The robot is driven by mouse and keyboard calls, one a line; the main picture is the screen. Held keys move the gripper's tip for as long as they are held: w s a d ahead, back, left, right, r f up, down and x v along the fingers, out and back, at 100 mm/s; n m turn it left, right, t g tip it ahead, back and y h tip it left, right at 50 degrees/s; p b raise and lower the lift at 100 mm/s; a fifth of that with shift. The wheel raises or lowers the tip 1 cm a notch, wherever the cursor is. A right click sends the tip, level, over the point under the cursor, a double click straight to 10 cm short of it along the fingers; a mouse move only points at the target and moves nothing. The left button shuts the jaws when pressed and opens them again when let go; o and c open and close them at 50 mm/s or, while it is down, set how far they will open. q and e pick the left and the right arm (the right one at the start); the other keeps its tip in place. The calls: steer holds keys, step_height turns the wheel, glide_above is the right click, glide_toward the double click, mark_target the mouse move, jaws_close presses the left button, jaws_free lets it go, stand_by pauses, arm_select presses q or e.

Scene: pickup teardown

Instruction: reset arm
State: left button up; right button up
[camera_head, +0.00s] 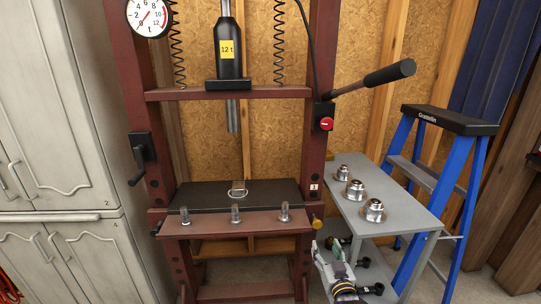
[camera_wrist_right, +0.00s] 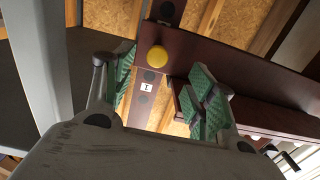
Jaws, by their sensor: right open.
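My right gripper (camera_head: 330,248) is open and empty in the head view, low at the front, just right of the press's right post and beside the grey table. In the right wrist view its green-padded fingers (camera_wrist_right: 160,88) are spread apart. Between and beyond them show a yellow round knob (camera_wrist_right: 157,57), a white label marked 1 (camera_wrist_right: 146,86) and the dark red press frame (camera_wrist_right: 235,62). I cannot tell how far the fingertips are from the frame. My left gripper shows in neither view.
The grey table (camera_head: 405,208) bears three metal parts. A blue ladder (camera_head: 398,140) stands right; pale cabinets (camera_head: 50,100) stand left.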

steer(key=s+a+f+g, duration=0.1)
steer(key=s+f+g, duration=0.35)
steer(key=f, duration=0.45)
steer(key=s+a+f+g, duration=0.2)
steer(key=s+f+g, duration=0.25)
steer(key=f, duration=0.45)
arm_select(q)
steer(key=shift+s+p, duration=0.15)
steer(key=shift+p, duration=0.45)
arm_select(e)
steer(key=s+f+n+g, duration=0.1)
steer(key=s+f+g, duration=0.2)
steer(key=s+f, duration=0.4)
steer(key=s+f+n+g, duration=0.1)
steer(key=s+f+g, duration=0.3)
steer(key=s, duration=1.1)
step_height(320, 180, down, 3)
steer(key=shift+s+d+f, duration=0.1)
steer(key=shift+s+d, duration=0.1)
steer(key=shift+s, duration=0.2)
arm_select(q)
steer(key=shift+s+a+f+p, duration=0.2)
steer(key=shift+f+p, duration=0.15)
steer(key=shift+p, duration=0.45)
arm_select(e)
steer(key=shift+s+d+f, duration=0.1)
steer(key=shift+s+f, duration=0.1)
steer(key=shift+f, duration=0.1)
